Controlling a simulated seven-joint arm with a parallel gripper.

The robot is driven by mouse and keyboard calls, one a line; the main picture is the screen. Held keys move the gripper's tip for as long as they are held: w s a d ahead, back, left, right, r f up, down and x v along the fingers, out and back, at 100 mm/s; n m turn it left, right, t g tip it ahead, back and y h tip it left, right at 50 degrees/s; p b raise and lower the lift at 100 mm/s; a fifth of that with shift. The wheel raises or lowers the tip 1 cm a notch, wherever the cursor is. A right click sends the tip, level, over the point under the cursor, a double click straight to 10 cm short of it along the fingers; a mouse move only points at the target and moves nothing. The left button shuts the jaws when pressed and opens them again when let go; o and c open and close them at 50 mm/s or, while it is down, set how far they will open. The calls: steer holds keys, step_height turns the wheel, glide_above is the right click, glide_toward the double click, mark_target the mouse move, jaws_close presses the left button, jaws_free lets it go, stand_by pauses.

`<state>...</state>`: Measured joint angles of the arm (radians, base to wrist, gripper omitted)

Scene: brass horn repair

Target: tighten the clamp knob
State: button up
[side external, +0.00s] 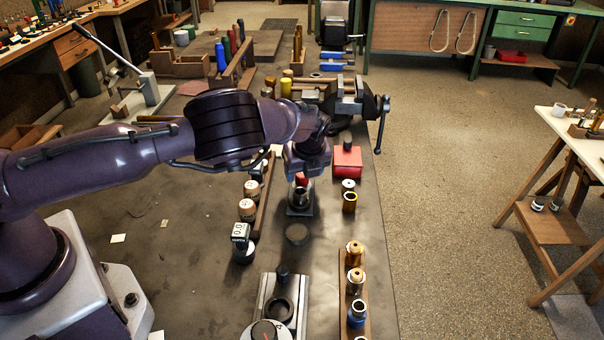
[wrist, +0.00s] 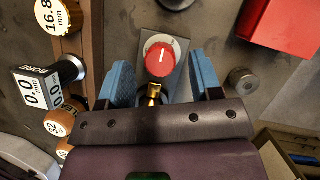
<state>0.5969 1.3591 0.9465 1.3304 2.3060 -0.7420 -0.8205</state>
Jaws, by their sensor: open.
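A red round knob (wrist: 160,58) with a white pointer line and a pale rim sits on a small dark plate in the wrist view. It appears to be the clamp knob. In the side external view the red knob (side external: 302,179) shows just below my wrist. My gripper (wrist: 163,72) is open, with one blue-padded finger on each side of the knob. Gaps show between the pads and the knob. A brass part (wrist: 153,92) lies between the knob and my gripper's body. The finger height relative to the knob is hard to tell.
A red box (side external: 347,161) stands close to the right of the knob. A "0.0" bore gauge (side external: 241,240) and cork-coloured weights (side external: 247,208) stand left and nearer. A bench vise (side external: 350,98) is behind. A wooden rack (side external: 343,290) with brass parts is in front.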

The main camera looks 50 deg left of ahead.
steer(key=shift+x, duration=1.15)
steer(key=c, duration=0.9)
steer(key=shift+m, duration=0.3)
steer(key=shift+m+t+h, duration=0.35)
steer(key=shift+m+t, duration=0.1)
steer(key=shift+m, duration=0.85)
steer(key=shift+m+t+h, duration=0.35)
steer(key=shift+m+t, duration=0.1)
steer(key=shift+m, duration=0.85)
